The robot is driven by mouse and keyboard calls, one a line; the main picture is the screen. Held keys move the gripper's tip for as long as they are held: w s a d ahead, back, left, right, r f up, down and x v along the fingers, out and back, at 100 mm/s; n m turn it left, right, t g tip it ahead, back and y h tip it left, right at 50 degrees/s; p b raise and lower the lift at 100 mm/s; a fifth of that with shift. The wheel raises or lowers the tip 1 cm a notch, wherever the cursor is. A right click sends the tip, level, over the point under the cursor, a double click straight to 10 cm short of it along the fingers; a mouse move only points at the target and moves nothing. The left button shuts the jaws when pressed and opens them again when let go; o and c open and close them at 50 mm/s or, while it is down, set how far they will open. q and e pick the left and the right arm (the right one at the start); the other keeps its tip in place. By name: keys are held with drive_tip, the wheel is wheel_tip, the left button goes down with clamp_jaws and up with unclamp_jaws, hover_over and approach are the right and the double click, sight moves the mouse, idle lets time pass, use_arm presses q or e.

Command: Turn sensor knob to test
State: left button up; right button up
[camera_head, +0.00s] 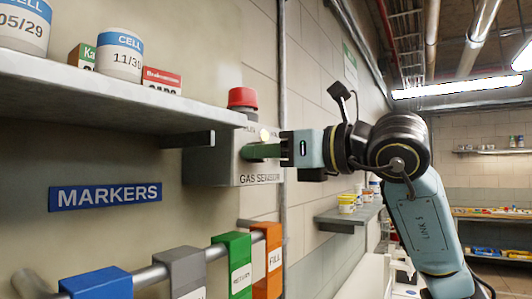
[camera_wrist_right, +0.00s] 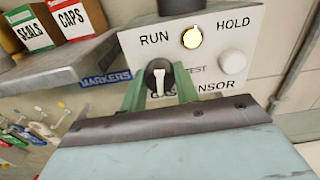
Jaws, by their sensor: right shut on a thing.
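The grey gas sensor box (camera_head: 215,165) is on the wall below the shelf end in the head view. In the right wrist view its face (camera_wrist_right: 262,45) shows RUN at upper left, HOLD at upper right and TEST to the right of the knob. The black sensor knob (camera_wrist_right: 158,66) has a white bar that stands about upright in the picture. My right gripper (camera_head: 262,151) reaches the box from the right. Its green fingers (camera_wrist_right: 159,84) are shut on the knob from both sides. The knob is hidden in the head view. My left gripper is not in view.
A yellow lamp (camera_wrist_right: 192,38) is lit on the box. A red-capped part (camera_head: 242,97) sits on top. A shelf (camera_head: 120,98) with tubs and small boxes runs to the left of it.

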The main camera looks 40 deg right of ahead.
drive_tip(key=shift+m+b, duration=0.85)
drive_tip(key=shift+m, duration=7.35)
drive_tip(key=o, duration=1)
drive_tip(key=shift+c, duration=0.2)
drive_tip(key=b+v, duration=0.2)
drive_tip(key=v, duration=1.1)
drive_tip(key=shift+s, duration=0.2)
drive_tip(key=shift+d, duration=0.1)
